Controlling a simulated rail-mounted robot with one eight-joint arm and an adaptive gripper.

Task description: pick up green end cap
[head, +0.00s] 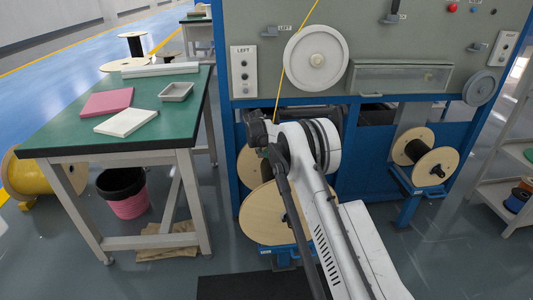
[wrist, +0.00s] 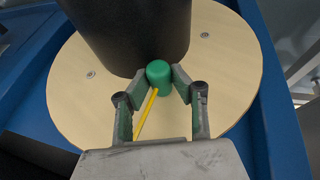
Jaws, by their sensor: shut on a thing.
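In the wrist view, the green end cap (wrist: 159,75) is a short rounded cylinder between the tips of my gripper (wrist: 160,84). My gripper is shut on it, one finger on each side. A yellow cable (wrist: 146,112) runs from beside the cap down and to the left, past the fingers; I cannot tell whether the cap and cable are joined. The cap is in front of the wooden spool's flange (wrist: 225,60), close to its dark core (wrist: 130,30). In the head view my arm hides the cap.
The large wooden spool (head: 262,215) sits in the blue machine frame (head: 350,185) beside my arm. A second spool (head: 425,165) stands to the right. A green-topped table (head: 70,130) with pads and a grey tray (head: 176,91) is at left, above a pink-black bin (head: 125,190).

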